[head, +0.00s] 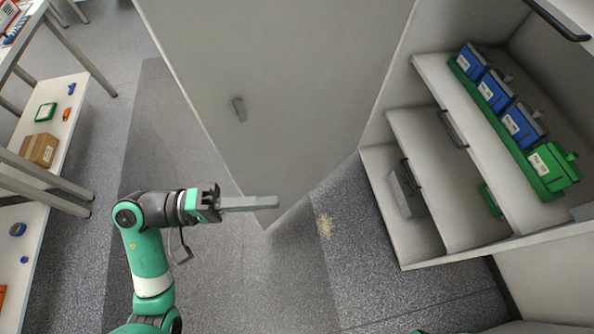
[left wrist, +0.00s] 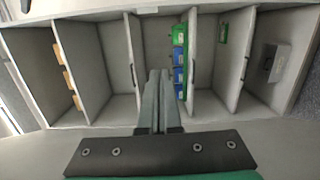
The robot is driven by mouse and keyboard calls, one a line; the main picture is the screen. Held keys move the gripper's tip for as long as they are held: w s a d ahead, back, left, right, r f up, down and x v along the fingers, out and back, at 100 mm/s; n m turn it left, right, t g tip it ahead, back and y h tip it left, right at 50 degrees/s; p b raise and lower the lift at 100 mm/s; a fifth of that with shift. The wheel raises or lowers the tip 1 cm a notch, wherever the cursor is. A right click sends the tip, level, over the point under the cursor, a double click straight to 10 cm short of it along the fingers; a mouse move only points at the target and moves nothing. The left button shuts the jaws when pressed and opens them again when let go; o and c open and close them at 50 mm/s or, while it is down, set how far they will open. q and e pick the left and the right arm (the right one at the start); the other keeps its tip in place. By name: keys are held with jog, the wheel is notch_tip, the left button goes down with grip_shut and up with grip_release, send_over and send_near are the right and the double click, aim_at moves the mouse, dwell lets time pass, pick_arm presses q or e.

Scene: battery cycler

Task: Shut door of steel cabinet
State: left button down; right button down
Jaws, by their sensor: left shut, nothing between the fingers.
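The steel cabinet (head: 403,235) stands at the right of the head view, and its shelves (left wrist: 120,60) fill much of the left wrist view. Its door (head: 290,70) is a large grey panel standing wide open, hinged at the cabinet's left side. A small dark handle (head: 239,108) is on the door's visible face. My left gripper (head: 277,202) is shut and empty, with its fingers across the lower part of the door in the picture. I cannot tell whether they touch it. In the left wrist view the closed fingers (left wrist: 157,75) point at the shelves. My right gripper is not visible.
Blue and green battery units (head: 495,90) stand on a cabinet shelf, with a grey box (head: 405,192) lower down. A table with a low shelf (head: 62,125) holding a carton (head: 39,150) is at the left.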

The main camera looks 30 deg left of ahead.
pick_arm(q)
jog(key=a+f+n+t+y+b, duration=0.1)
jog(key=a+n+t+y, duration=0.15)
jog(key=a, duration=0.55)
jog(key=s+d+b+x, duration=0.1)
jog(key=b+x, duration=0.1)
jog(key=x, duration=1.1)
jog(key=shift+d+r+t, duration=0.25)
jog(key=shift+d+t, duration=0.05)
jog(key=shift+t, duration=0.15)
dwell(1.0)
